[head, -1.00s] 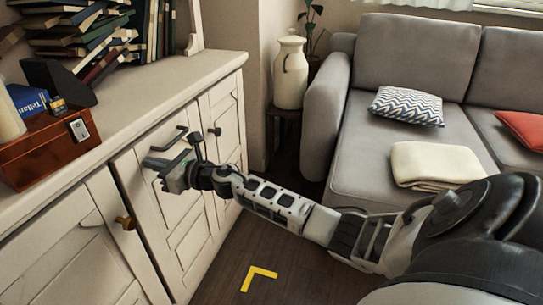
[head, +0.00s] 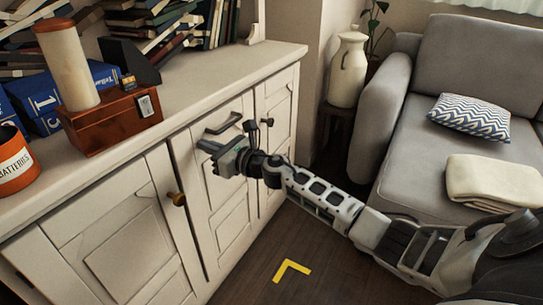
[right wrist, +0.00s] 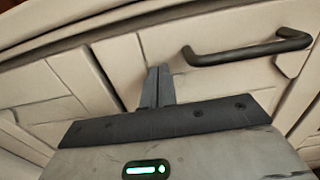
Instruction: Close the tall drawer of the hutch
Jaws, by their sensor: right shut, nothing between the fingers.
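The tall drawer's cream panelled front (head: 232,190) is in the middle of the white hutch (head: 262,62). Its dark bar handle (head: 222,123) is near the top, and it also shows at upper right in the right wrist view (right wrist: 250,50). The front looks nearly flush with the hutch; a dark seam shows along its left edge. My right gripper (head: 205,156) is shut and empty, just below the handle. Its fingertips (right wrist: 158,76) point at the front, touching or very close; I cannot tell which. My left gripper is not in view.
A wooden box (head: 112,118), candle (head: 68,65) and books stand on top. A grey sofa (head: 400,125) is at right. Dark floor lies in front.

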